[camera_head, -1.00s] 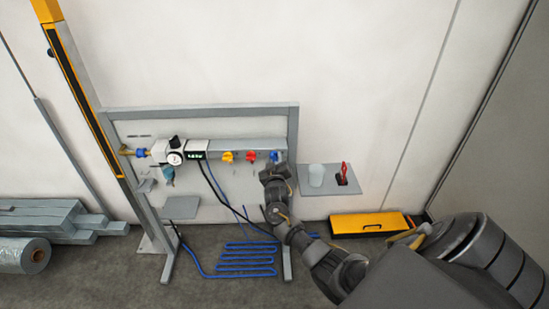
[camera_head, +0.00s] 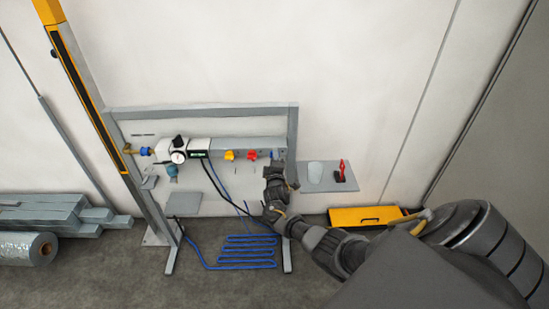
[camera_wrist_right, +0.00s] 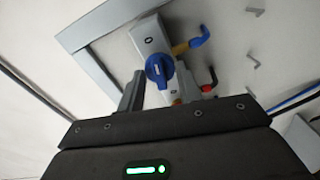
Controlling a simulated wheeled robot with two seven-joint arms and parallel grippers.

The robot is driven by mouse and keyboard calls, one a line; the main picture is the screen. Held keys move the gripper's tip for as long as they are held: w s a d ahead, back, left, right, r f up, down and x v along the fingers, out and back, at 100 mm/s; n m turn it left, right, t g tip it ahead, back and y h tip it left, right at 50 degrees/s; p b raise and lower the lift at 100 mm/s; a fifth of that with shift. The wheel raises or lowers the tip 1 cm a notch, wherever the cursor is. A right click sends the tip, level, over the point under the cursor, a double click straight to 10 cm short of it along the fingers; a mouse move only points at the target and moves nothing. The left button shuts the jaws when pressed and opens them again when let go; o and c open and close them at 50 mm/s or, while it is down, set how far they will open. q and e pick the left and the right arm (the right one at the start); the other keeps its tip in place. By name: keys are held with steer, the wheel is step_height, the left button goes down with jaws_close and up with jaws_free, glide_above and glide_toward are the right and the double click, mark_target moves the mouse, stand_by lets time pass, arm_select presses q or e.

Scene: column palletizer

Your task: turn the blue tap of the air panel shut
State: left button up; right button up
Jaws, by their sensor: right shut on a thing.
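The blue tap (camera_wrist_right: 160,68) shows in the right wrist view as a round blue knob on the grey bar of the air panel (camera_head: 220,144). In the head view it sits at the right end of that bar and is mostly hidden by my right gripper (camera_head: 277,164). My left gripper is not in view.
A gauge (camera_head: 178,157) and a small display (camera_head: 199,154) are on the panel's left part. A side shelf (camera_head: 335,185) holds a pale cup (camera_head: 316,173) and a red-handled item (camera_head: 341,170). Blue hose (camera_head: 248,252) lies below. A yellow case (camera_head: 367,216) stands right.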

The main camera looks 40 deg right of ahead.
steer(key=shift+n, duration=0.9)
steer(key=shift+p, duration=0.3)
steer(key=o, duration=1)
steer(key=shift+a, duration=0.1)
steer(key=v, duration=1)
steer(key=shift+s+a, duration=0.2)
steer(key=shift+s, duration=0.1)
